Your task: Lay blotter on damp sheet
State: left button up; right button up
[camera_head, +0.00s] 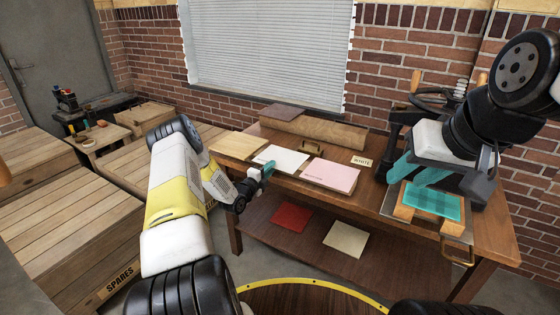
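A white sheet (281,158) lies on the wooden table, and a pink sheet (330,176) lies on a pale stack to its right. A teal gridded piece (433,200) rests on a wooden block at the table's right. I cannot tell which of these is the blotter or the damp sheet.
A black hand press (402,118) stands behind my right arm. A WHITE label (362,161) and a brown roll (325,133) lie further back. The lower shelf holds a red sheet (291,216) and a cream sheet (345,238). Wooden crates (62,222) fill the left.

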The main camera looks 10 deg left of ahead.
pick_arm(q)
jog(key=shift+w, duration=0.1)
jog(key=shift+c, duration=0.4)
grip_shut()
notch_tip(320, 180, up, 3)
jog(key=r+v, duration=0.3)
jog(key=v, duration=1.9)
dwell(0.8)
jog(key=shift+r, duration=0.15)
